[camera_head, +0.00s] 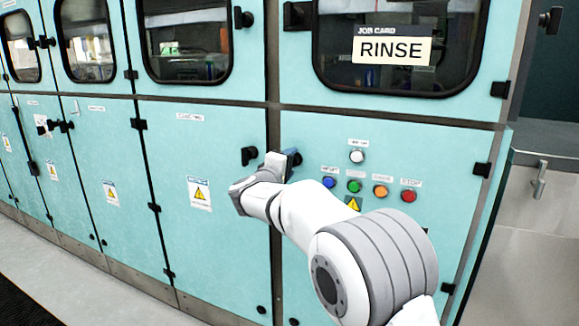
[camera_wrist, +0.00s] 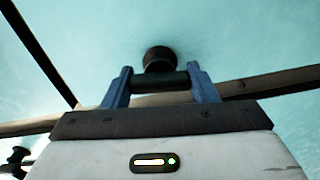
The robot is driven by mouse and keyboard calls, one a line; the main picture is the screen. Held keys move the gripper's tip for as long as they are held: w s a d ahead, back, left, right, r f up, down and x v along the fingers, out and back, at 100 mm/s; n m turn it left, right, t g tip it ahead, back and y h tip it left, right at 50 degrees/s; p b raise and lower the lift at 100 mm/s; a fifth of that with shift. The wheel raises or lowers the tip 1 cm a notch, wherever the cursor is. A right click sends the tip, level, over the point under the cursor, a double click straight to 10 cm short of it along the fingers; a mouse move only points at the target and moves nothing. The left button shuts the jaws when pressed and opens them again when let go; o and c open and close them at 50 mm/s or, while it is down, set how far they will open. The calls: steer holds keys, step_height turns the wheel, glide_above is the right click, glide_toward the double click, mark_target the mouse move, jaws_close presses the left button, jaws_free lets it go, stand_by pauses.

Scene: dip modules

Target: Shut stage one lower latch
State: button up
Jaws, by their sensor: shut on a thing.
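My gripper (camera_wrist: 160,82) is shut on a black latch (camera_wrist: 158,58) that stands out from a turquoise panel. In the wrist view its two blue fingers flank the latch's dark crossbar, with the round black base just beyond. In the head view my gripper (camera_head: 288,159) is at the left edge of the lower panel under the RINSE window, and it mostly hides the held latch. Another black latch (camera_head: 249,155) sits just to the left, across the seam, on the neighbouring lower door. I cannot read any stage number on the panels.
A white lamp (camera_head: 357,157) and blue, green, orange and red buttons (camera_head: 408,196) lie right of my gripper, close to my arm. Upper windowed doors carry black latches (camera_head: 243,18). The floor (camera_head: 100,290) in front at left is clear.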

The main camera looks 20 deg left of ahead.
steer(key=shift+n, duration=1)
steer(key=o, duration=1)
steer(key=shift+s, duration=0.1)
